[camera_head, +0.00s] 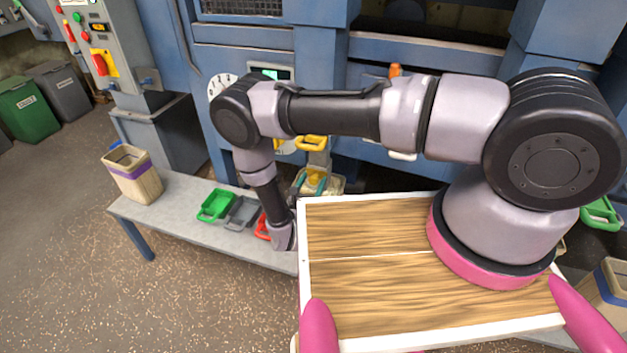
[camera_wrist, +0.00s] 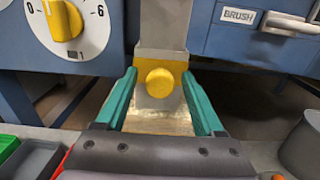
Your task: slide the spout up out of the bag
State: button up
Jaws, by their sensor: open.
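The spout (camera_wrist: 163,35) is a grey metal chute with a yellow band and a round yellow knob (camera_wrist: 160,82) on its front, upright in the wrist view. Its lower end meets a pale, cream-coloured bag (camera_wrist: 155,122); how deep it reaches inside is unclear. The bag also shows in the head view (camera_head: 334,186), partly hidden by my arm. My gripper (camera_wrist: 160,77) is open, with one teal finger on each side of the knob. I cannot tell whether either finger touches it.
A grey bench (camera_head: 180,207) carries a purple-banded bag (camera_head: 133,174), a green scoop (camera_head: 216,205) and a grey scoop (camera_head: 242,212). A grey cylinder (camera_wrist: 303,145) stands right.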

jog(key=shift+w+d, duration=0.15)
jog(key=shift+w, duration=0.25)
grip_shut()
dwell(1.2)
